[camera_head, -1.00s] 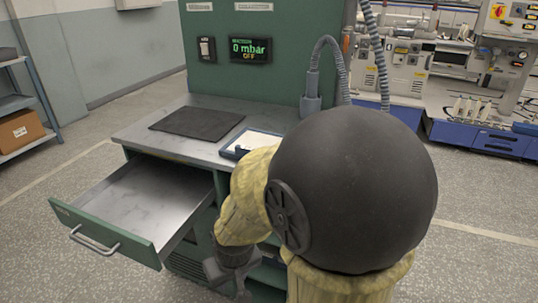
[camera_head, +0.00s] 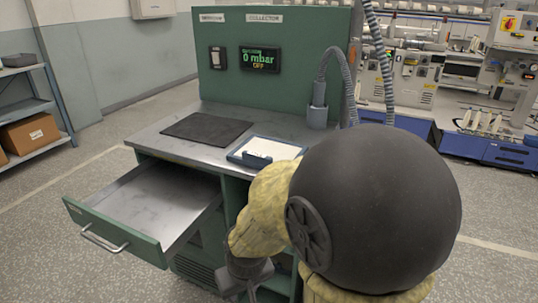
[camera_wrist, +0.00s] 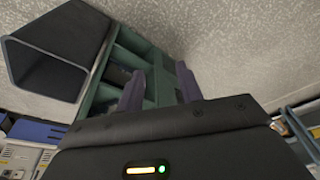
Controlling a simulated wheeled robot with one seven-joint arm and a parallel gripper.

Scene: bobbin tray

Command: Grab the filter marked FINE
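No filter marked FINE can be made out in either view. The green workstation cabinet (camera_head: 235,190) has an open front below its top, largely hidden by my arm. Its open drawer (camera_head: 150,208) at the left is empty. My gripper is low in front of the cabinet in the head view, mostly cut off or hidden by my arm. In the wrist view, my gripper (camera_wrist: 160,88) has two dark fingers apart with nothing seen between them. Beyond them are green shelf compartments (camera_wrist: 122,62) with dark contents too unclear to name.
On the top lie a dark mat (camera_head: 207,128) and a blue-rimmed tray (camera_head: 240,157) with white inside. A hose (camera_head: 322,65) rises from a grey holder (camera_head: 317,115). The display (camera_head: 260,58) reads 0 mbar OFF. A dark hollow box-like thing (camera_wrist: 75,75) is left of my fingers.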

